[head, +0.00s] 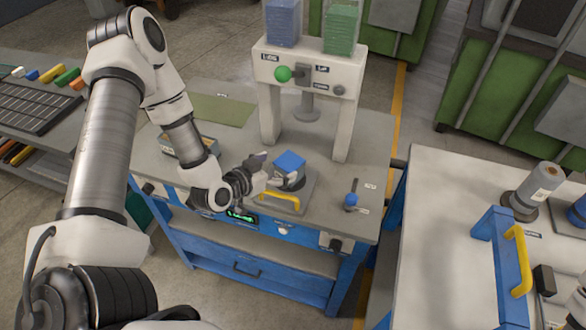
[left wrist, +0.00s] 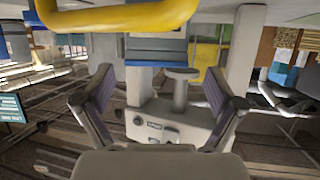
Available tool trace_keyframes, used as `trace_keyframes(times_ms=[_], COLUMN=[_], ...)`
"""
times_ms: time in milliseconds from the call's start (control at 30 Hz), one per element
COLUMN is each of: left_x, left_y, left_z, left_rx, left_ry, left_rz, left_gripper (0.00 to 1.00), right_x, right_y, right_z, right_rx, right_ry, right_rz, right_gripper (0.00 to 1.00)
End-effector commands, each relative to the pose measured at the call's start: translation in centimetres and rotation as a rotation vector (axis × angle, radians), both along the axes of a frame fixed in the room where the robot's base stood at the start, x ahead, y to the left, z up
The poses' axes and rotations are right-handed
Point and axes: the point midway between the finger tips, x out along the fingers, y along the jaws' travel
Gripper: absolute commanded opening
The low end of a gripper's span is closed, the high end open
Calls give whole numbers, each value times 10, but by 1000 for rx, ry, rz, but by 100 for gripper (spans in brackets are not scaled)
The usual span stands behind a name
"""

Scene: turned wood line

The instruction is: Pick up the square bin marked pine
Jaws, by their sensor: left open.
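A small square bin (head: 289,172) with grey sides and a blue top stands on a grey plate with a yellow handle (head: 281,197), below the dispenser. I cannot read a mark on it. My left gripper (head: 274,172) is open at its left near side, fingers pointing towards it. In the left wrist view the blue piece (left wrist: 155,52) shows between and beyond the open fingers (left wrist: 160,82), apart from both. The yellow handle (left wrist: 115,17) crosses the top of that view. Another open box (head: 180,150) sits partly behind my left arm; its label is unreadable.
The white dispenser (head: 310,62), with a green knob and blue and green hoppers, stands just behind the bin. A blue-knobbed control (head: 351,198) is to its right. A white bench (head: 440,240) with a blue frame and yellow handle stands farther right.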

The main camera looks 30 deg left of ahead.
Motion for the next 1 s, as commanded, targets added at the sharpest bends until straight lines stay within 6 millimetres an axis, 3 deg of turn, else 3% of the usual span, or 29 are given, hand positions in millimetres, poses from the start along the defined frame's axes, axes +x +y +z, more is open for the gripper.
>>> trace_keyframes(times_ms=[200, 433, 467, 633, 733, 767, 1000], left_x=[32, 35, 35, 35, 35, 35, 35], left_y=[-6, -6, -6, -6, -6, -6, -6], left_z=[-14, -16, -16, -16, -16, -16, -14], left_rx=[4, -1, -1, 0, 0, 0, 0], left_ry=[2, 3, 3, 3, 4, 4, 5], left_rz=[-5, -1, -1, -1, -1, -1, -1], left_gripper=[94, 94, 87, 26, 24, 17, 17], right_x=[1, 1, 1, 1, 1, 1, 1], right_y=[0, 0, 0, 0, 0, 0, 0], right_z=[9, 9, 9, 9, 9, 9, 8], right_rx=[0, 0, 0, 0, 0, 0, 0], right_ry=[-2, -2, -2, -2, -2, -2, -2], right_rz=[-1, -1, -1, -1, -1, -1, -1], right_gripper=[39, 39, 39, 39, 39, 39, 39])
